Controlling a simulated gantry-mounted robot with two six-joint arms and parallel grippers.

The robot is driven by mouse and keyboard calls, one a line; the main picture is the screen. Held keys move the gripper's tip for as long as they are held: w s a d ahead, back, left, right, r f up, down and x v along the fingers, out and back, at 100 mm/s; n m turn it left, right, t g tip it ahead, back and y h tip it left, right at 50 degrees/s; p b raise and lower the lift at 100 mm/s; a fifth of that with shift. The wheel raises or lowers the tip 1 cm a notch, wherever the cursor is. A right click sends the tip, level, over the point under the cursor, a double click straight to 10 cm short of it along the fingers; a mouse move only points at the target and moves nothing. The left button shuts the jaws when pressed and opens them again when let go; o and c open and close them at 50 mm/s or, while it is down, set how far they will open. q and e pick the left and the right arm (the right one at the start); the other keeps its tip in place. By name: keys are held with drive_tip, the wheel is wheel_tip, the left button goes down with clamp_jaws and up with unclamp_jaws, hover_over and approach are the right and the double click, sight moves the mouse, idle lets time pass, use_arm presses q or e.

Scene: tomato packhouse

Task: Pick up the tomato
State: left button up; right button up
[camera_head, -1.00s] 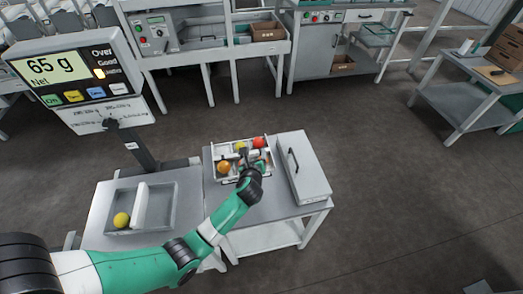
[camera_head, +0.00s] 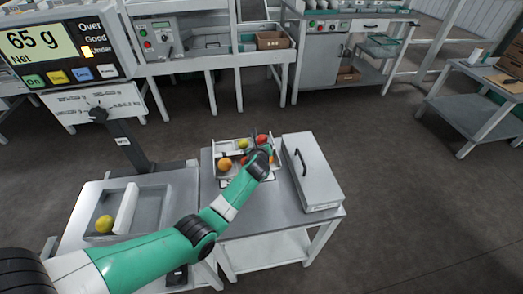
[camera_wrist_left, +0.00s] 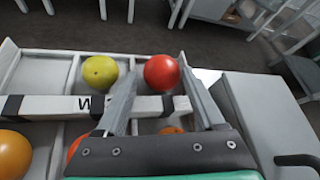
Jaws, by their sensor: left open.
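A divided tray (camera_head: 230,146) on a small table holds several tomatoes in compartments. In the wrist view a red tomato (camera_wrist_left: 161,72) lies in a far compartment, beyond a white divider, with a yellow-green tomato (camera_wrist_left: 100,71) to its left. An orange tomato (camera_wrist_left: 13,154) lies at the near left. Two more are partly hidden behind my gripper. My left gripper (camera_wrist_left: 157,64) is open and empty, its fingers pointing at the red tomato, which shows between the fingertips; I cannot tell whether they touch it. In the head view the gripper (camera_head: 262,150) is over the tray's right side.
A grey lidded box (camera_head: 312,172) with a handle stands right of the tray. At left, a weighing tray (camera_head: 155,205) with a white divider holds a yellow tomato (camera_head: 104,224). The scale display (camera_head: 55,50) reads 65 g, with the Under light lit. Benches stand behind.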

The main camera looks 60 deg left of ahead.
sight(259, 137)
use_arm(q)
drive_tip(key=shift+s+a+f, duration=0.1)
drive_tip(key=shift+f, duration=0.65)
drive_tip(key=c, duration=0.9)
drive_tip(key=shift+r+p, duration=0.3)
drive_tip(key=r+p, duration=0.1)
drive_tip(key=r, duration=0.1)
drive_tip(key=s+d+r+p, duration=0.1)
drive_tip(key=r+p, duration=0.3)
drive_tip(key=shift+s+d, duration=0.2)
drive_tip(key=shift+d, duration=0.1)
clamp_jaws()
drive_tip(key=s+d+r+p, duration=0.7)
drive_tip(key=s+p, duration=0.2)
drive_tip(key=p, duration=0.4)
drive_tip(key=shift+s, duration=0.4)
drive_tip(key=shift+c, duration=1.3)
unclamp_jaws()
